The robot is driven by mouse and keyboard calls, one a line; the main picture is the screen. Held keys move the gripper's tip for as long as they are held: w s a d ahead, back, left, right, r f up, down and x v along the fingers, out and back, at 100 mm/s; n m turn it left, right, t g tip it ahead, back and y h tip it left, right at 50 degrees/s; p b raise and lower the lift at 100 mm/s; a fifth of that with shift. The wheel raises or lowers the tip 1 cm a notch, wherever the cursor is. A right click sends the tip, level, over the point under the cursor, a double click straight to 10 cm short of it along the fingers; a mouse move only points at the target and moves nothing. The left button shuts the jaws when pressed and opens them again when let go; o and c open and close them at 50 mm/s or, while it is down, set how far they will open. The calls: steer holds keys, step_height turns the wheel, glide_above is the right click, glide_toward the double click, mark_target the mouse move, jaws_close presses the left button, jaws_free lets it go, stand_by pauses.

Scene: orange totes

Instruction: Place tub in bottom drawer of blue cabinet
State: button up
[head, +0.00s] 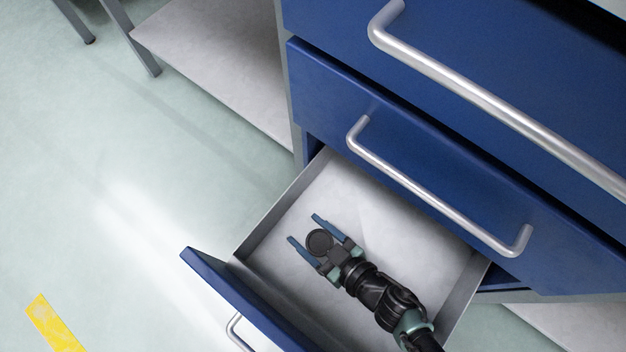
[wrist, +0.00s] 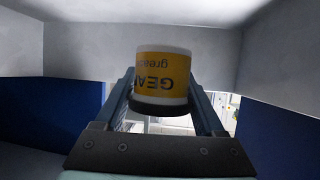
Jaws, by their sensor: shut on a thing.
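The tub (wrist: 162,75) is white with a yellow label reading "GEAR grease" upside down and a dark lid. In the head view its round dark lid (head: 319,242) shows between the fingers. My gripper (head: 325,232) is shut on the tub, with one finger on each side of it; the fingers also show in the wrist view (wrist: 163,98). The gripper and tub are over the inside of the open bottom drawer (head: 350,195) of the blue cabinet (head: 400,120). I cannot tell whether the tub touches the drawer floor.
The drawer's blue front (head: 245,300) is pulled well out, with grey side walls around the arm. The closed drawer above has a metal handle (head: 440,190) overhanging the back of the opening. The drawer floor around the tub is bare. A yellow floor mark (head: 52,322) lies at lower left.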

steer(key=shift+f+b, duration=2.1)
steer(key=shift+f, duration=1.25)
steer(key=shift+f, duration=0.15)
steer(key=o, duration=1.5)
steer(key=shift+c, duration=0.2)
steer(key=shift+r, duration=0.25)
steer(key=p+v, duration=0.5)
steer(key=v, duration=0.7)
steer(key=shift+f, duration=0.1)
steer(key=shift+p, duration=0.3)
